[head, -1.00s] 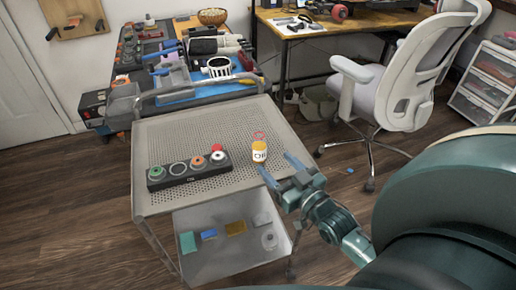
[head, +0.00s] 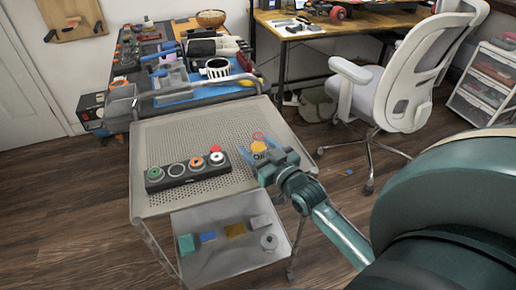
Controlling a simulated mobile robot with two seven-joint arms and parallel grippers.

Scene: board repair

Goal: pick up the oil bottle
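The oil bottle (head: 259,147) is a small yellow bottle with a white label and a red ring at its top. It stands upright on the perforated grey cart top (head: 215,125), near its right side. My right gripper (head: 257,148) reaches in from the lower right, its blue fingers on either side of the bottle. The fingers look spread, with the bottle between them; I cannot tell whether either touches it. The gripper body hides the bottle's lower part. My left gripper is not in view.
A black holder (head: 187,172) with several round pieces lies left of the bottle. The cart's handle (head: 190,91) runs along the back. The lower shelf (head: 215,263) carries small coloured items. A white office chair (head: 405,85) stands at the right.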

